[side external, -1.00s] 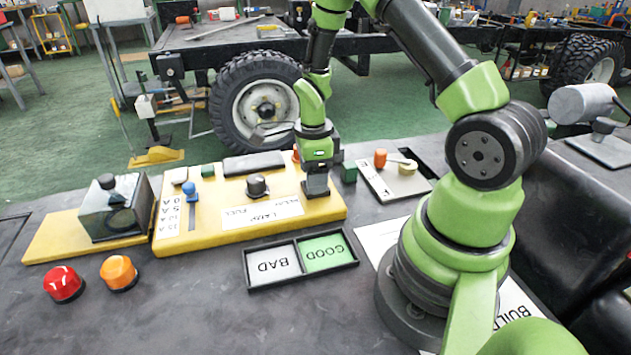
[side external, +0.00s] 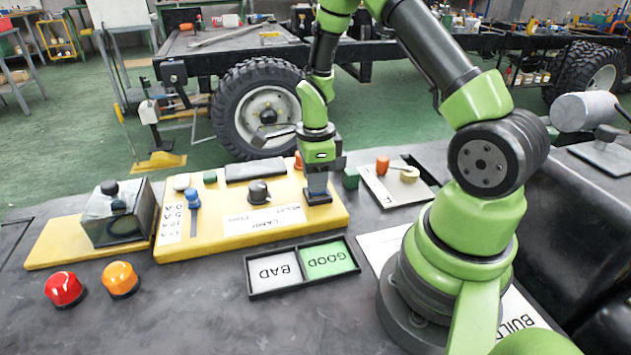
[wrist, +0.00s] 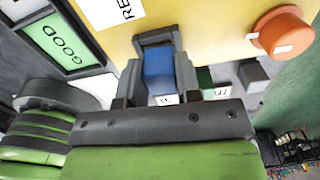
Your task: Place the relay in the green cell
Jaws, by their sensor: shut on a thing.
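The relay (wrist: 158,70) is a blue block with a white label on its end. My gripper (wrist: 160,84) is shut on it, with one finger on each side. The green cell (side external: 328,258), marked GOOD, is the right half of a black tray in front of the board and looks empty.
The grey BAD cell (side external: 272,273) is beside the green one. The yellow board (side external: 225,240) carries a black knob (side external: 258,191) and a blue lever (side external: 193,199). An orange knob (wrist: 284,30) and a green block (side external: 351,178) are near my gripper. Red (side external: 64,289) and orange (side external: 119,278) domes stand front left.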

